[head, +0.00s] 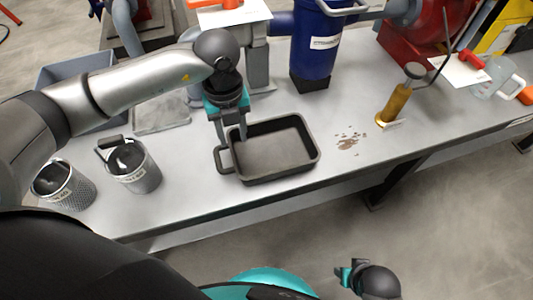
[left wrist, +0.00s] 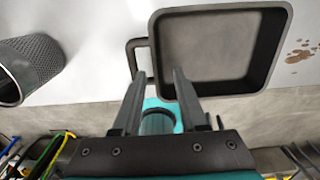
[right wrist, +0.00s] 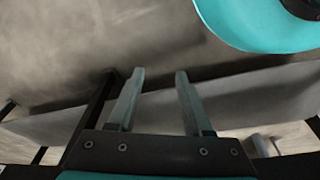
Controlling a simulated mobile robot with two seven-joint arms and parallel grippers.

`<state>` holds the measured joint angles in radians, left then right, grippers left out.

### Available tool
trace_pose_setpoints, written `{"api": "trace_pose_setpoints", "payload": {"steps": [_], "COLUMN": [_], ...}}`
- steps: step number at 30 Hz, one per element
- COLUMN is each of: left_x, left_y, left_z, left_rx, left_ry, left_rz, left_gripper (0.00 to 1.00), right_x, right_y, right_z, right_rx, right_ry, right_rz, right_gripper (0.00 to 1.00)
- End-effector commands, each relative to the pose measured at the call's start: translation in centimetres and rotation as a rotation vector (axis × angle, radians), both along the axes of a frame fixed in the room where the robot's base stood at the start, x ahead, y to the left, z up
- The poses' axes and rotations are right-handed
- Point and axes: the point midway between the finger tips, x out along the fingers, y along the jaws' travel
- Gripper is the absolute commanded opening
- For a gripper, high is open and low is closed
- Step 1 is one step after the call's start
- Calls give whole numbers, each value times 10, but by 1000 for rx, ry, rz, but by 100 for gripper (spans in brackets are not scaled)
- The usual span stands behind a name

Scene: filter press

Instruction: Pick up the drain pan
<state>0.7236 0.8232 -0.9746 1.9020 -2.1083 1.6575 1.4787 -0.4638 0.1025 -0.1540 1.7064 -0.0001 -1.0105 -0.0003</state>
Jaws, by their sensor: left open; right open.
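The drain pan (head: 309,146) is a dark rectangular tray with a loop handle on its left side, lying flat and empty on the grey bench. My left gripper (head: 233,132) is open and points down above the pan's left end, near the handle. In the left wrist view the pan (left wrist: 278,45) is ahead of my open fingers (left wrist: 158,74), with the handle (left wrist: 131,50) beyond the left fingertip. I cannot tell the height gap. My right gripper (head: 347,274) is away from the bench, low in front; its fingers (right wrist: 160,72) are open and empty.
Two metal canisters (head: 135,168) (head: 66,187) stand left of the pan. A blue filter housing (head: 317,45) stands behind it. Brown spill (head: 349,141) lies to its right, then a brass cylinder (head: 396,102) and a clear jug (head: 490,85). The bench's front edge is clear.

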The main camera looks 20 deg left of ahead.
Motion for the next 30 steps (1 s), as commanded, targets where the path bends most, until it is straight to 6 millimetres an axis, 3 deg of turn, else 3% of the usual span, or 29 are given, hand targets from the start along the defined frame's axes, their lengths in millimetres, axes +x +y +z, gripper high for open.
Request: {"api": "trace_pose_setpoints", "payload": {"steps": [3, 13, 24, 30], "left_x": [-1, -2, -7, -6], "left_y": [0, 1, 3, 3], "left_z": [-15, -29, -64, -73], "left_rx": [0, 1, -1, 0], "left_ry": [4, 2, 3, 1], "left_rz": [0, -1, 0, 0], "left_gripper": [42, 42, 42, 42], "right_x": [7, 14, 29, 31], "right_y": [1, 2, 4, 4], "right_z": [7, 20, 56, 68], "right_rx": [1, 5, 13, 14], "right_ry": [-17, -38, -94, -107], "right_rz": [-1, -2, -4, -4], "right_gripper": [50, 50, 50, 50]}}
